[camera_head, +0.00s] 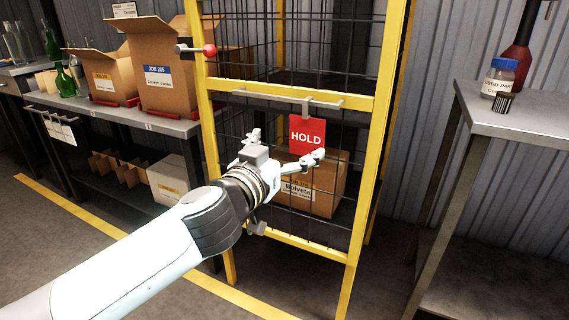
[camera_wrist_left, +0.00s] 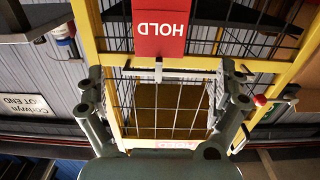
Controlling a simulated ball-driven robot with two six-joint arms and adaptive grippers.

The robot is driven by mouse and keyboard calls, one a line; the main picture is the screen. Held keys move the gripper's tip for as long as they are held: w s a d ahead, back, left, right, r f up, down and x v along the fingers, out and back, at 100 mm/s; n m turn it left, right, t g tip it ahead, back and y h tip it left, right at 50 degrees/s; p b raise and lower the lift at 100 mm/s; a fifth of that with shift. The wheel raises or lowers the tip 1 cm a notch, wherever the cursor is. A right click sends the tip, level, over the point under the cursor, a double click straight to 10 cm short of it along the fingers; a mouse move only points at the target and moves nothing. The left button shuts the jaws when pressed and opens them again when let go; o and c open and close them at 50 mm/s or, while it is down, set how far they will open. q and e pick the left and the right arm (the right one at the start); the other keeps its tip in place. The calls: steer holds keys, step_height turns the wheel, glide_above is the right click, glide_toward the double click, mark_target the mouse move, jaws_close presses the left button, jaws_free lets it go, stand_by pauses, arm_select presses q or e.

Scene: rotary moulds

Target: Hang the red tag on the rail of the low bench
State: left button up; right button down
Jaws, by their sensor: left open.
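The red tag (camera_head: 307,134), marked HOLD, hangs by a grey hook from a light rail (camera_head: 285,98) on the yellow-framed mesh cage. It shows upside down in the wrist view (camera_wrist_left: 160,28), with its hook (camera_wrist_left: 158,72) on the rail. My left gripper (camera_head: 287,146) is open in front of the cage, close to the tag, its fingers spread. In the wrist view its fingers (camera_wrist_left: 162,78) stand on either side of the hook and hold nothing. A grey bench (camera_head: 185,127) on the left has a rail (camera_head: 45,115) along its front, with white cards (camera_head: 60,130) hanging there.
Cardboard boxes (camera_head: 160,75) and green bottles (camera_head: 66,82) stand on the left bench. A carton (camera_head: 318,190) sits inside the cage behind the mesh. A red-knobbed handle (camera_head: 209,50) juts from the cage's left post. A taller table (camera_head: 520,118) with containers stands right.

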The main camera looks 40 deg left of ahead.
mark_target(307, 121)
arm_select(q)
steer(key=p+x, duration=0.1)
steer(key=x, duration=0.8)
steer(key=shift+w+a+r, duration=0.1)
steer(key=shift+w, duration=0.15)
steer(key=shift+w+a+p, duration=0.1)
steer(key=shift+w+p, duration=0.2)
steer(key=shift+w, duration=0.15)
steer(key=c, duration=1.2)
steer(key=shift+r, duration=0.1)
steer(key=shift+r, duration=0.2)
steer(key=shift+r+p, duration=0.5)
steer(key=shift+p, duration=0.1)
